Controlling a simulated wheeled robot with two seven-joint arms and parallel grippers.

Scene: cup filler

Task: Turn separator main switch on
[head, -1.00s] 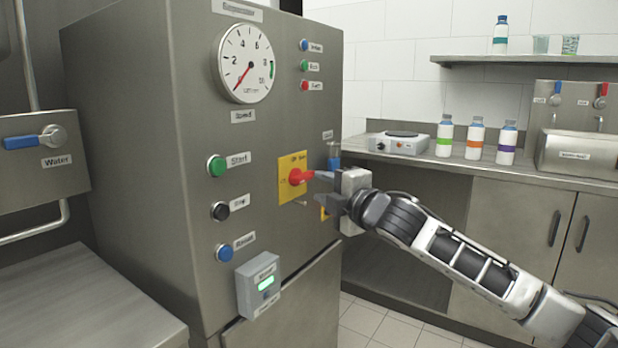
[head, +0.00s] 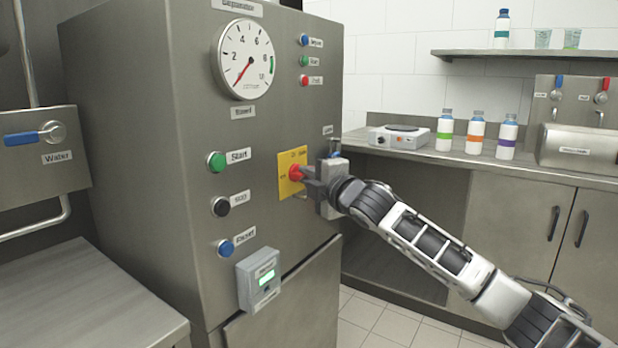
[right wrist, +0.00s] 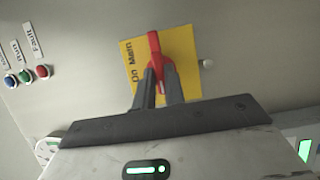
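The main switch is a red rotary handle (head: 295,172) on a yellow plate (head: 287,187) on the front of the steel separator cabinet (head: 140,130). In the head view the handle lies roughly horizontal. In the right wrist view the red handle (right wrist: 154,48) stands between the fingers, and "On" and "Main" are printed along the plate's left part (right wrist: 136,62). My left gripper is not in view.
Start (head: 216,161), black (head: 221,207) and blue (head: 225,248) buttons sit left of the switch. A dial gauge (head: 243,59) and indicator lamps (head: 304,61) are above. A counter with bottles (head: 475,136) stands at right.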

